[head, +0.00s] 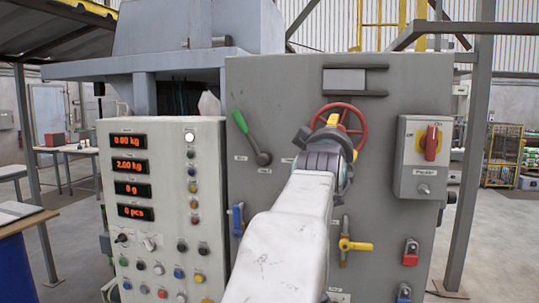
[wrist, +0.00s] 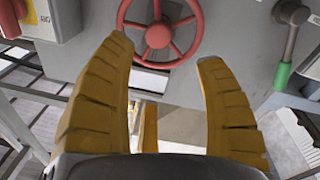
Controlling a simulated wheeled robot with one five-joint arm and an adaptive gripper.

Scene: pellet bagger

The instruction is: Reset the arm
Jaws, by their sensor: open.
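My arm reaches up and forward to the grey cabinet in the head view. My gripper (head: 333,122) is near the red handwheel (head: 352,112), mostly hidden behind my wrist; only a bit of yellow finger shows. In the wrist view my gripper (wrist: 163,50) has its two yellow ribbed fingers spread wide with nothing between them. The wrist picture appears turned over compared with the head view.
The grey cabinet (head: 285,95) carries a green lever (head: 240,122), a yellow valve handle (head: 355,245), a blue handle (head: 238,218) and a red rotary switch (head: 431,143). A control panel (head: 165,225) with red displays stands left. Open floor (head: 500,240) lies right.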

